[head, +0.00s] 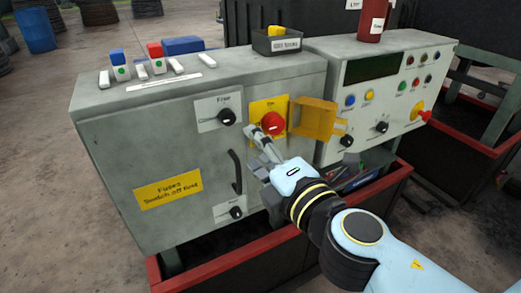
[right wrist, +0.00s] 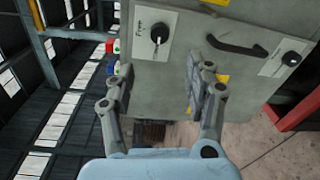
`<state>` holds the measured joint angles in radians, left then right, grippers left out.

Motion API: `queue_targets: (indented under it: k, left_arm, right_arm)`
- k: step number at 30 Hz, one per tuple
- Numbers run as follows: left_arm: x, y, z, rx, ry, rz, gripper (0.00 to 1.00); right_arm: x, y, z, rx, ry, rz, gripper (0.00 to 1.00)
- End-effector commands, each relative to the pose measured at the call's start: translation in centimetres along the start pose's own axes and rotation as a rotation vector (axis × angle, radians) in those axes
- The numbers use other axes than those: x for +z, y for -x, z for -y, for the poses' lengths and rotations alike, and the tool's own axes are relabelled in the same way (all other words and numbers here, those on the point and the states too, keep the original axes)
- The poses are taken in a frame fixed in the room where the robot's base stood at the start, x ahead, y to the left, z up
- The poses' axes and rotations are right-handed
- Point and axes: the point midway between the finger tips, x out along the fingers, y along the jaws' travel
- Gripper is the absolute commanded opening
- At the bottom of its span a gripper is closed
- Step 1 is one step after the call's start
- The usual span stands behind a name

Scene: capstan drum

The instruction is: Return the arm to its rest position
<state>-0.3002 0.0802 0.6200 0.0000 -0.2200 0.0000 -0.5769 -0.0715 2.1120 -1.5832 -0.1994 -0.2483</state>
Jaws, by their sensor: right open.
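My right gripper (head: 260,152) reaches in from the lower right in the head view, in front of the grey cabinet (head: 120,150). In the right wrist view its two fingers (right wrist: 158,85) stand wide apart with nothing between them. In the head view it overlaps the cabinet front just below the red knob (head: 272,123) on its yellow plate, and right of the black door handle (head: 235,172). I cannot tell whether a fingertip touches the cabinet. The yellow hinged cover (head: 314,117) beside the knob is swung open. My left gripper is not in view.
A black rotary switch (head: 227,116) and a lower one (head: 236,212) are on the cabinet. A control panel (head: 385,95) with buttons stands right of it. Fuses and a small bin (head: 276,42) sit on top. A red-rimmed trough (head: 385,182) runs below.

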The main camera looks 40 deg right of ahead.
Motion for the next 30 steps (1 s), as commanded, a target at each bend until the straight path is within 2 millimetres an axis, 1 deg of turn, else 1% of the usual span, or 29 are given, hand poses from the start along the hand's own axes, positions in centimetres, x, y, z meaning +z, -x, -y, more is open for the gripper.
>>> queue_targets:
  k: [4, 18, 20, 22, 23, 26, 27, 29, 30]
  left_arm:
    - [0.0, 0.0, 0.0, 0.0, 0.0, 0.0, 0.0]
    - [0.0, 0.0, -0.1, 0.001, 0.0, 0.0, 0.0]
    - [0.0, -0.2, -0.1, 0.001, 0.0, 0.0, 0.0]
    - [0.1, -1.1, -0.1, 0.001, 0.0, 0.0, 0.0]
    - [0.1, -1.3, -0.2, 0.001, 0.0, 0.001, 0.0]
    - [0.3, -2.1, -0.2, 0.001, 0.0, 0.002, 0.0]
    - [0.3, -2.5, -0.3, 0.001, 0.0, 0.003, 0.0]
    - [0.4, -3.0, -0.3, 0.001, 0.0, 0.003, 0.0]
    - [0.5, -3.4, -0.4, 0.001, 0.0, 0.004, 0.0]
  right_arm:
    - [0.0, 0.4, 0.0, 0.0, -0.001, 0.0, 0.54]
    - [0.0, 0.3, 0.0, 0.0, 0.0, 0.0, 0.54]
    - [-0.1, 0.1, -0.1, 0.006, -0.001, 0.0, 0.54]
    - [-0.3, -0.8, 0.2, 0.026, 0.003, -0.001, 0.54]
    - [-0.6, -1.1, 1.4, 0.013, 0.006, -0.008, 0.54]
    - [-1.9, -1.9, 6.7, -0.071, -0.039, -0.036, 0.54]
    - [-2.5, -2.1, 9.7, -0.121, -0.073, -0.047, 0.54]
    - [-3.4, -2.1, 14.6, -0.211, -0.14, -0.058, 0.54]
    - [-3.9, -1.8, 18.0, -0.274, -0.191, -0.061, 0.54]
